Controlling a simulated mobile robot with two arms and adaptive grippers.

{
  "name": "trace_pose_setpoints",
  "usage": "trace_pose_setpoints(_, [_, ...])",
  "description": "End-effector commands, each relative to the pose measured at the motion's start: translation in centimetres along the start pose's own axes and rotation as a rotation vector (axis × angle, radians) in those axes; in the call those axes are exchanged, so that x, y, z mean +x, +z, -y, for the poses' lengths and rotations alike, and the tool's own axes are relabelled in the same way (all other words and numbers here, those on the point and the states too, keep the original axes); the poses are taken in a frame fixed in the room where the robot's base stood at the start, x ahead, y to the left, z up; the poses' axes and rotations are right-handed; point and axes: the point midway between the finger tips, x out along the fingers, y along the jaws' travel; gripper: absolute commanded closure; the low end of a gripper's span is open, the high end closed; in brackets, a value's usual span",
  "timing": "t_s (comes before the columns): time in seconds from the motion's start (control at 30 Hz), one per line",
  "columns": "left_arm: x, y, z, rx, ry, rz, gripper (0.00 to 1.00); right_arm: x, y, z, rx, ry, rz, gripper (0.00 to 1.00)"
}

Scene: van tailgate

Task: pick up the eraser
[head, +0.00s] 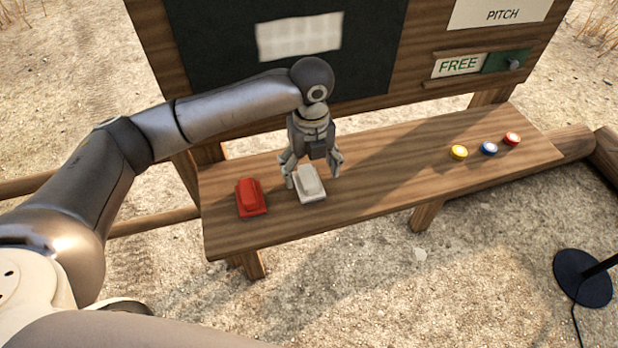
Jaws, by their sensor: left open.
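Two eraser-shaped blocks sit on the wooden shelf, each with a raised grip on a flat base. One is a pale grey-white block (311,187), the other a red block (251,198) just to its left. I cannot tell from the picture which one the task means. My left gripper (312,179) points down over the pale block. It is open and empty, with one finger on each side of the block; whether they touch it is unclear. My right gripper is not in view.
A dark board (375,50) rises behind. A black stand base (583,278) is on the ground at right.

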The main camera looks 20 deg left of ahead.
Motion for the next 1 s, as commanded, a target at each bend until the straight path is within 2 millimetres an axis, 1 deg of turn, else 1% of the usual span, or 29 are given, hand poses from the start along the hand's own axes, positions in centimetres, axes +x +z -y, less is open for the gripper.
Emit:
trace_pose_setpoints(0.03, [0.4, 0.0, 0.0, -0.001, 0.001, 0.0, 0.21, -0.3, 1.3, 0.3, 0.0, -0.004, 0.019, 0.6])
trace_pose_setpoints(0.1, [1.0, 0.1, 0.0, -0.001, 0.0, 0.001, 0.21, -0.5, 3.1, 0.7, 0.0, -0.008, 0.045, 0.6])
trace_pose_setpoints(0.2, [1.6, 0.2, -0.1, -0.003, 0.002, 0.0, 0.21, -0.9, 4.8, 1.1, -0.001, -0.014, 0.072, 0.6])
trace_pose_setpoints(0.23, [1.8, 0.4, -0.1, -0.003, 0.002, 0.0, 0.21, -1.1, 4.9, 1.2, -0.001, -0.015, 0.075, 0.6])
trace_pose_setpoints(0.3, [2.7, 0.9, -0.2, -0.004, 0.003, 0.001, 0.21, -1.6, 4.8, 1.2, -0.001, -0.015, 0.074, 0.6])
trace_pose_setpoints(0.37, [3.6, 1.2, -0.2, -0.004, 0.004, -0.001, 0.21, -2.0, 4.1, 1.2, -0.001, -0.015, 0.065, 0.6])
trace_pose_setpoints(0.4, [4.2, 1.5, -0.3, -0.003, 0.003, 0.0, 0.21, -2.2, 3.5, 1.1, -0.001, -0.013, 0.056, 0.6])
trace_pose_setpoints(0.5, [5.6, 1.4, -0.2, -0.001, 0.001, 0.0, 0.21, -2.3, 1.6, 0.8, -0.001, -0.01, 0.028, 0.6])
trace_pose_setpoints(0.6, [6.3, 1.4, -0.2, 0.0, -0.001, 0.001, 0.21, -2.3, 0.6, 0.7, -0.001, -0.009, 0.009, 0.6])
trace_pose_setpoints(0.67, [6.4, 1.4, -0.2, 0.0, -0.001, 0.002, 0.21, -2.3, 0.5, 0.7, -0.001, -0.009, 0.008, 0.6])
trace_pose_setpoints(0.8, [6.4, 1.4, -0.2, 0.0, -0.001, 0.003, 0.21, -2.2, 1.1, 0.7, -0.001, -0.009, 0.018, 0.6])
trace_pose_setpoints(0.83, [6.4, 1.4, -0.2, 0.0, -0.001, 0.003, 0.23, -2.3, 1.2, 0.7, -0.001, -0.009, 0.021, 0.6])
trace_pose_setpoints(1.0, [6.4, 1.4, -0.2, 0.0, -0.001, 0.003, 0.45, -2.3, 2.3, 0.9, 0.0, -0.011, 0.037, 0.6])
